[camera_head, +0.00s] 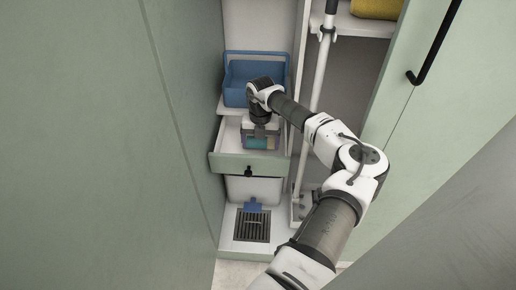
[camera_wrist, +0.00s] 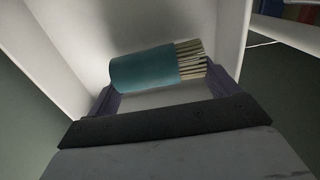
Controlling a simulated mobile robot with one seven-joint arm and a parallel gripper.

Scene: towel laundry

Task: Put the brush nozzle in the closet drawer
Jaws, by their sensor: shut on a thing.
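The brush nozzle shows in the wrist view as a teal cylinder (camera_wrist: 145,69) with pale bristles at its right end. My gripper (camera_wrist: 162,82) is shut on it, with one purple finger at each end. The closet drawer (camera_head: 235,162) is pulled open, with a pale green front and a dark knob. In the head view my gripper (camera_head: 261,139) points down over the open drawer, and the teal nozzle (camera_head: 258,143) shows below it. White drawer walls surround the nozzle in the wrist view. I cannot tell whether it touches the drawer floor.
A blue bin (camera_head: 236,80) stands on the shelf behind the drawer. A white pole (camera_head: 320,75) stands upright to the right. A yellow item (camera_head: 377,8) lies on the upper right shelf. Below the drawer are a white box (camera_head: 262,190) and a dark grate (camera_head: 252,226). Green closet panels flank both sides.

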